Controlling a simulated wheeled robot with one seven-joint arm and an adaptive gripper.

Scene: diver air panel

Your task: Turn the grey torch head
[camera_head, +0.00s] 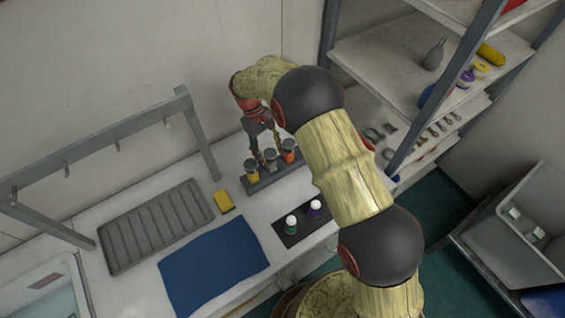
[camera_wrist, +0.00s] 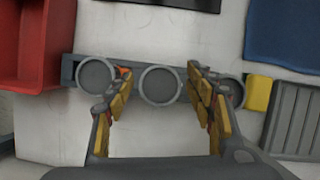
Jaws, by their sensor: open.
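Three torches stand upright in a row in a dark grey rack (camera_head: 292,170) on the white counter. The grey torch (camera_head: 270,157) is the middle one, between the yellow torch (camera_head: 251,173) and the orange torch (camera_head: 289,153). My gripper (camera_head: 265,158) is above the rack, pointing down, with its fingers open. In the wrist view the round grey torch head (camera_wrist: 160,85) lies between the two spread fingers of my gripper (camera_wrist: 160,74), with a gap on each side. The left finger is close to the orange torch's head (camera_wrist: 96,75); the right finger partly covers the yellow torch's head (camera_wrist: 235,90).
A yellow sponge (camera_head: 223,201), blue cloth (camera_head: 213,264), ribbed grey mat (camera_head: 155,225) and hook rail (camera_head: 100,133) are to the left. A dark tray (camera_head: 286,238) with two white-topped items is in front. A red bin (camera_wrist: 35,50) is left in the wrist view.

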